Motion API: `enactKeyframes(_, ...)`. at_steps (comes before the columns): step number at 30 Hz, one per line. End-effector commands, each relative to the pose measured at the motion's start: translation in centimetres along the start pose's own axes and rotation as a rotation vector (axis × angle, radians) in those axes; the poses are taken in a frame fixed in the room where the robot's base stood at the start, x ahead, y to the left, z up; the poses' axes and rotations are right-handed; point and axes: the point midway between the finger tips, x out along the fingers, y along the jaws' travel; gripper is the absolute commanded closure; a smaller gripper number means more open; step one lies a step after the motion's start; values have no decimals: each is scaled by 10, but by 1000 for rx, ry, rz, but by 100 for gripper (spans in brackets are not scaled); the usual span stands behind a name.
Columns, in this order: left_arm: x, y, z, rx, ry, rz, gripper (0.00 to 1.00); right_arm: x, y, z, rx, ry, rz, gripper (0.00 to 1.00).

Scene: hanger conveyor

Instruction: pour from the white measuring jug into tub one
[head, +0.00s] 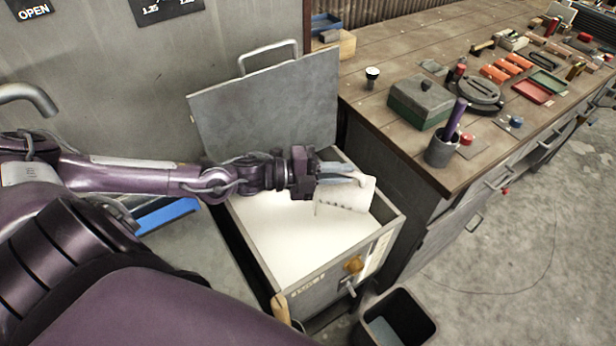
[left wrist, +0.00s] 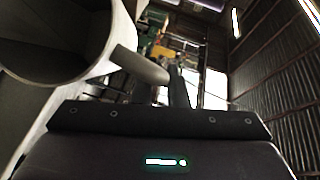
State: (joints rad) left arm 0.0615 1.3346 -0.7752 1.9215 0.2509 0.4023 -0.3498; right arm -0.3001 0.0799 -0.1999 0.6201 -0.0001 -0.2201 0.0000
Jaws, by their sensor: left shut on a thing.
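My left gripper (head: 322,170) is shut on the handle of the white measuring jug (head: 346,194). The jug is tilted, with a row of dark marks along its side, above a grey open-topped box (head: 393,232). The inside of this box is filled with plain white. I cannot read a label that marks it as tub one. In the left wrist view the jug's round body (left wrist: 62,40) is at upper left, with its handle (left wrist: 140,66) reaching to the fingers (left wrist: 178,90). The jug's contents and any stream are not visible. My right gripper is out of view.
The box's lid (head: 265,105) stands raised behind it. A dark bin (head: 425,325) stands on the floor in front. A wooden-topped bench (head: 400,65) at right holds a green box (head: 421,98), a metal cup (head: 441,150) and several tools. Open floor lies at lower right.

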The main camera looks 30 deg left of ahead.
Motion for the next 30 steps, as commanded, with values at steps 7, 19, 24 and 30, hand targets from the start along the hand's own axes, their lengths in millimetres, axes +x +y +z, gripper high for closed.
enactKeyframes(7,-7,2,4,-22,13,-51,100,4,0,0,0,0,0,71)
enactKeyframes(19,-9,1,4,-29,20,-72,100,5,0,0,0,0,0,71)
enactKeyframes(24,-9,2,4,-29,20,-72,100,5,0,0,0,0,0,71)
enactKeyframes(30,-9,2,4,-29,20,-72,100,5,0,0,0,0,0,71)
